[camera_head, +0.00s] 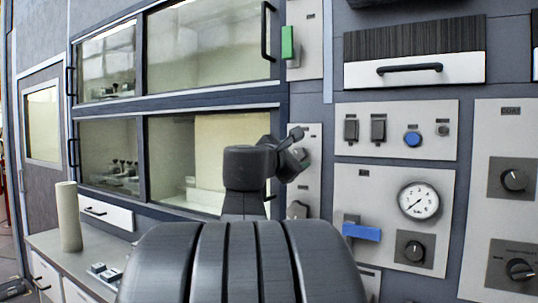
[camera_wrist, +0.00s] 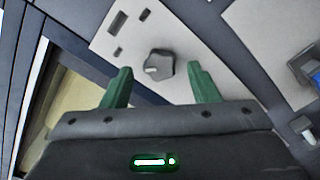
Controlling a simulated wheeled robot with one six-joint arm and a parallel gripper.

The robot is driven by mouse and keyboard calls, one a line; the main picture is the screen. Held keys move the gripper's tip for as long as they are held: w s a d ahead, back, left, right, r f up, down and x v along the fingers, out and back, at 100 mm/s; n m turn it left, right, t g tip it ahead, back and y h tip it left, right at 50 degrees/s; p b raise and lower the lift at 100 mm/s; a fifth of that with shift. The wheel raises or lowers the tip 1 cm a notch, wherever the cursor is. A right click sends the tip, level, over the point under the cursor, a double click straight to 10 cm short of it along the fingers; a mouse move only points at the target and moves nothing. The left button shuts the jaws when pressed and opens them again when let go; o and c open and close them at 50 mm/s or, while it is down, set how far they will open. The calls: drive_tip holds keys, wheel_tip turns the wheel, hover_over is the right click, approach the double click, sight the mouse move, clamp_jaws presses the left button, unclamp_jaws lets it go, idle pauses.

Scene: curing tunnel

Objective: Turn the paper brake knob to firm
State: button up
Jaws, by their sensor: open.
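A grey knob (camera_wrist: 158,66) sits on a pale panel (camera_wrist: 195,38) in the wrist view, between my two green fingertips as seen from there. Its label cannot be read, so I cannot confirm that it is the paper brake knob. My gripper (camera_wrist: 160,75) is open and empty, with a gap on each side of the knob; the depth between fingertips and knob is unclear. In the head view my gripper (camera_head: 297,151) is in front of the narrow pale panel (camera_head: 313,142) right of the windows.
To the right are a blue lever (camera_head: 362,232), a gauge (camera_head: 419,200), a dark knob (camera_head: 413,250) and switches (camera_head: 378,128). A green handle (camera_head: 287,43) is above. A pale cylinder (camera_head: 68,216) stands on the left counter (camera_head: 55,245).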

sight(300, 154)
drive_tip(key=shift+x, duration=1.1)
drive_tip(key=c, duration=1)
